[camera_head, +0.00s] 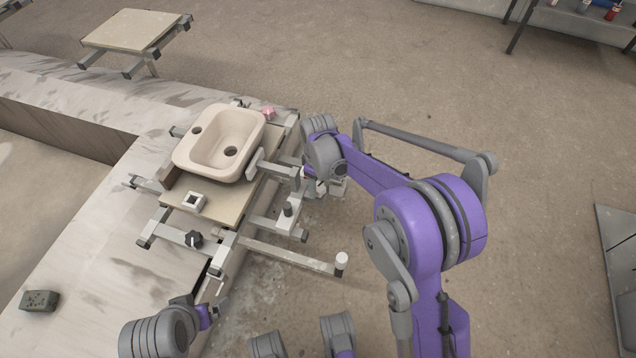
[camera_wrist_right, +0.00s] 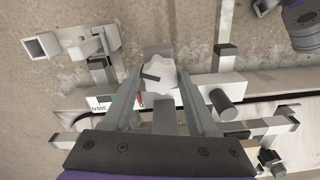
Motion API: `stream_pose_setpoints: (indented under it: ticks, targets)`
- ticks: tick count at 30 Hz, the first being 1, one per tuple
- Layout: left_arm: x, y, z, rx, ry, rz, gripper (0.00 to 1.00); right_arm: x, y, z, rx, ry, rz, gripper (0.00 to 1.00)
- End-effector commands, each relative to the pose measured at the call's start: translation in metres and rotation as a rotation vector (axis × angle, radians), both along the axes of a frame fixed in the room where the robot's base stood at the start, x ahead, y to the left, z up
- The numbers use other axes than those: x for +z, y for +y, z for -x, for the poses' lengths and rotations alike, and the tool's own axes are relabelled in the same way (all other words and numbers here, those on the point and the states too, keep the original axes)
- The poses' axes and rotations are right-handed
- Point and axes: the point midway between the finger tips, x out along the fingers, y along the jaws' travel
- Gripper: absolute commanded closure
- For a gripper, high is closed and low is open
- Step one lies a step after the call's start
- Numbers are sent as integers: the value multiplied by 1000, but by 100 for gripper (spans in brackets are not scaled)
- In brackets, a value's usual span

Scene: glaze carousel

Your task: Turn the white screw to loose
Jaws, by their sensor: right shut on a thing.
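The white screw (camera_wrist_right: 158,77) has a lobed white knob with a dark mark on it, shown in the right wrist view. My right gripper (camera_wrist_right: 160,82) is shut on it, with one finger on each side of the knob. In the head view my right gripper (camera_head: 319,186) is at the right side of the metal frame, and the white screw is hard to make out there. My left gripper (camera_head: 214,309) is low in the head view, away from the screw, too small to tell whether it is open.
A beige sink (camera_head: 218,145) sits on a board on the metal frame (camera_head: 290,257). A black knob (camera_head: 193,238), a pink knob (camera_head: 268,112) and a white-capped handle (camera_head: 341,259) are on or beside the frame. A dark sponge-like block (camera_head: 39,301) lies left.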

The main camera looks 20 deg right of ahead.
Motion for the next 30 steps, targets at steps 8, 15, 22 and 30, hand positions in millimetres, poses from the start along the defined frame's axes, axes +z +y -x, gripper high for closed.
stream_pose_setpoints:
  ticks: [8,15,22,30]
  targets:
    - [1,0,0,0,0,0,0,0,0,0,220,-1,1,97]
    - [1,0,0,0,0,0,0,0,0,0,345,-1,1,97]
    - [1,0,0,0,0,0,0,0,0,0,402,-1,1,97]
    - [1,0,0,0,0,0,0,0,0,0,416,-1,1,97]
